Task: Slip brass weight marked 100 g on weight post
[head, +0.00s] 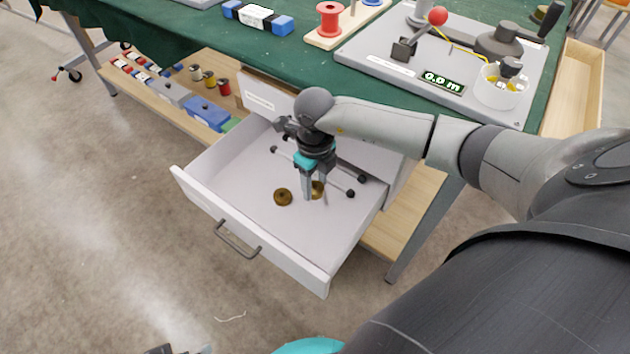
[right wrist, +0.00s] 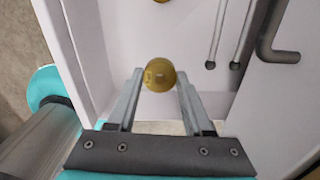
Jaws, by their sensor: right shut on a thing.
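My right gripper (head: 313,196) reaches down into the open white drawer (head: 225,205). It is shut on a round brass weight (head: 319,188). In the right wrist view this brass weight (right wrist: 160,75) sits between the two fingertips, with a faint mark I cannot read. A second brass weight (head: 283,197) lies on the drawer floor to the left of the gripper. Its edge shows at the top of the right wrist view (right wrist: 161,1). I cannot make out which part is the weight post. Only a small piece of what looks like my left gripper (head: 180,350) shows at the bottom edge.
Thin rods with dark ball ends (head: 349,192) lie in the drawer beside the gripper. A red spool (head: 329,20) stands farther left.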

